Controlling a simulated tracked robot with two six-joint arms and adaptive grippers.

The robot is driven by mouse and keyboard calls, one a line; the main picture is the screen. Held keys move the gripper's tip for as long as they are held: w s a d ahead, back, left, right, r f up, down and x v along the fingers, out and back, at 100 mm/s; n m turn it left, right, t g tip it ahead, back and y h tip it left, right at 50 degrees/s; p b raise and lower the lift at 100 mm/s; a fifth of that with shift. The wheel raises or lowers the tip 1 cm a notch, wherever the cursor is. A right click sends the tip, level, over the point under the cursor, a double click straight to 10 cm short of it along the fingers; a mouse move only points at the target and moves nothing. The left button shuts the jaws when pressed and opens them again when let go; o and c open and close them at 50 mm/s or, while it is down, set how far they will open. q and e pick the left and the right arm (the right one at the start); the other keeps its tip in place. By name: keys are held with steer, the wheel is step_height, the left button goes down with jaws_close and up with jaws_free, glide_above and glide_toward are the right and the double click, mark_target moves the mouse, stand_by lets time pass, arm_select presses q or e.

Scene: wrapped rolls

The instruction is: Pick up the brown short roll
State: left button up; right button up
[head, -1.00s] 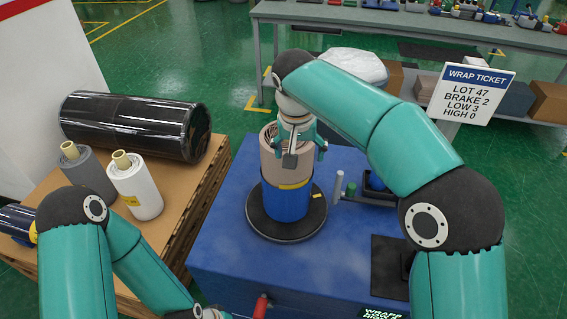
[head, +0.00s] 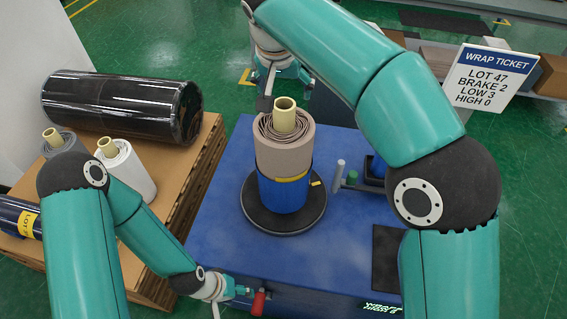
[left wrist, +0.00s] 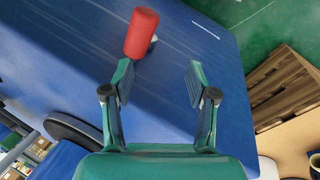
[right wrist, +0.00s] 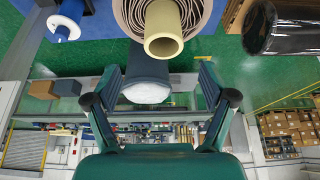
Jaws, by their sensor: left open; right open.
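A brown roll (head: 270,150) with a pale yellow core (head: 285,115) stands upright above a blue lower section (head: 285,192) with a yellow band between, on a round black turntable (head: 252,214). My right gripper (head: 284,84) is open, beyond and above the roll's top, partly hidden by its own arm. In the right wrist view the core (right wrist: 163,28) and brown layers (right wrist: 135,10) lie past the open, empty fingers (right wrist: 160,78). My left gripper (head: 243,291) is open beside a red handle (head: 259,301) at the blue machine's front. The left wrist view shows the red handle (left wrist: 142,32) near the open fingers (left wrist: 158,75).
A pallet (head: 205,160) at left holds a black wrapped roll (head: 120,105), a white roll (head: 130,170), a grey roll (head: 66,145) and a dark blue roll (head: 18,220). A wrap ticket sign (head: 485,80) stands at right. A grey post (head: 338,174) rises beside the turntable.

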mark_target(284, 108)
steer(key=x, duration=0.8)
steer(key=shift+a+f+p, duration=0.3)
steer(key=shift+f+p, duration=0.05)
steer(key=shift+p, duration=0.1)
steer(key=shift+s, duration=0.15)
steer(key=c, duration=1.6)
steer(key=shift+r, duration=0.15)
